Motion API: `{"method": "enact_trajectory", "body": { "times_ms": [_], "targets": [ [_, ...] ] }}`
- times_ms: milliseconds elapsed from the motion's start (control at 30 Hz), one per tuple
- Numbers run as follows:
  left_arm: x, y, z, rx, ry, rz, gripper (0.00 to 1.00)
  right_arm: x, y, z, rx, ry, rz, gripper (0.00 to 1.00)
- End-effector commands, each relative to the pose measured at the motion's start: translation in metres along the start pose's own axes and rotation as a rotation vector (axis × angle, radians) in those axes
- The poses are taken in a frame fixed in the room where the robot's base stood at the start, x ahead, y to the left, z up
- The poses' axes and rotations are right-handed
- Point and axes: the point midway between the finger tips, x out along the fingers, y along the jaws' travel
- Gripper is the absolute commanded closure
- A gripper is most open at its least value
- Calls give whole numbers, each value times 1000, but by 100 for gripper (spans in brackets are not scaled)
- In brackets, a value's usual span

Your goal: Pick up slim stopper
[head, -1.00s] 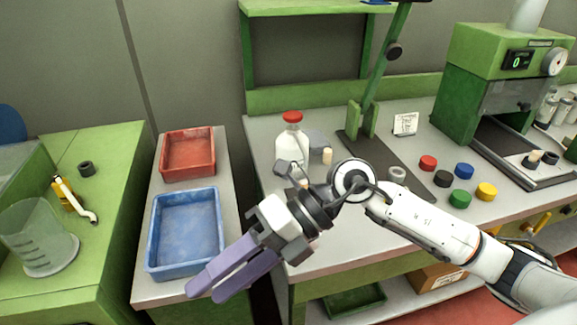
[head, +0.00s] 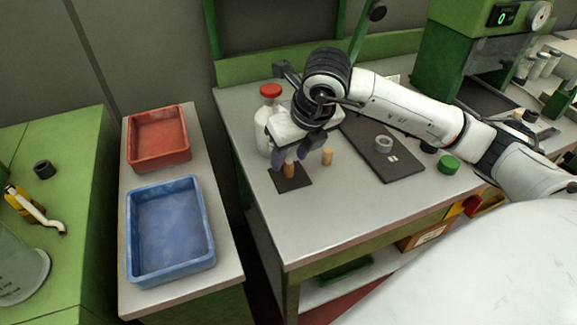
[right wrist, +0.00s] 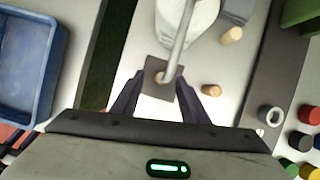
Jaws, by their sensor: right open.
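A brown cork stopper (head: 289,171) stands on a small dark square mat (head: 301,182) at the bench's front left. A paler stopper (head: 327,157) stands to its right, off the mat. My right gripper (head: 287,157) points down at the mat stopper, with its purple fingers apart. In the right wrist view, the mat stopper (right wrist: 160,78) lies between the fingertips, partly covered by a grey rod-like shape. Two other stoppers show to the right, one near (right wrist: 212,90) and one farther (right wrist: 232,35). I cannot tell which is the slim one. My left gripper is not in view.
A red-capped bottle (head: 268,92) stands just behind my right gripper. A dark plate (head: 400,165) with a grey ring (head: 383,144) lies to the right. A blue tray (head: 142,276) and a red tray (head: 131,165) sit on the side bench.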

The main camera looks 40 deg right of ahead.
Motion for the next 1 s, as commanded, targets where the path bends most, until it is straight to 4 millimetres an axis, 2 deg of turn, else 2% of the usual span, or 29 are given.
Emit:
{"method": "enact_trajectory", "body": {
  "times_ms": [233,533,767,1000],
  "targets": [
    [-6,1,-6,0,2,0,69,34,-3,-1,1,4,1,60],
    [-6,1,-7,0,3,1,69,40,-3,-1,0,1,1,60],
    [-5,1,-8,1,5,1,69,39,-3,-1,0,1,1,98],
    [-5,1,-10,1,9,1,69,39,-3,-1,0,1,1,100]
  ]
}}
